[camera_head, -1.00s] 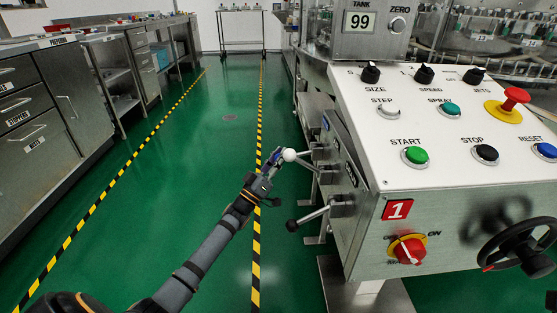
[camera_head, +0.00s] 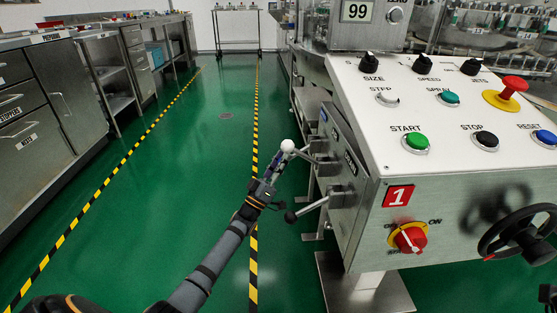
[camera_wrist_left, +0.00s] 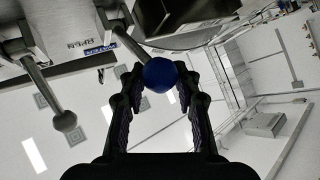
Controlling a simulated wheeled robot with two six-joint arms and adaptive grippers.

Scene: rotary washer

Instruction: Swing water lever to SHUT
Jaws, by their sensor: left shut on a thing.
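A metal lever (camera_head: 316,160) sticks out from the left side of the machine. Its ball end (camera_head: 288,146) looks white in the head view and blue in the wrist view (camera_wrist_left: 160,75). My left gripper (camera_head: 281,161) is at this ball, with its fingers on either side of it, shut on it. A blue label (camera_wrist_left: 100,50) shows near the lever in the wrist view. A second lever (camera_head: 315,207) with a dark ball end (camera_head: 290,216) sits nearer and lower; it is free of the gripper. My right gripper is out of view.
The machine's sloped white panel (camera_head: 450,110) carries buttons and knobs. A red rotary switch (camera_head: 409,237) and black handwheel (camera_head: 515,238) are on its front. Steel cabinets (camera_head: 45,110) stand at left. The green floor (camera_head: 190,180) between is clear.

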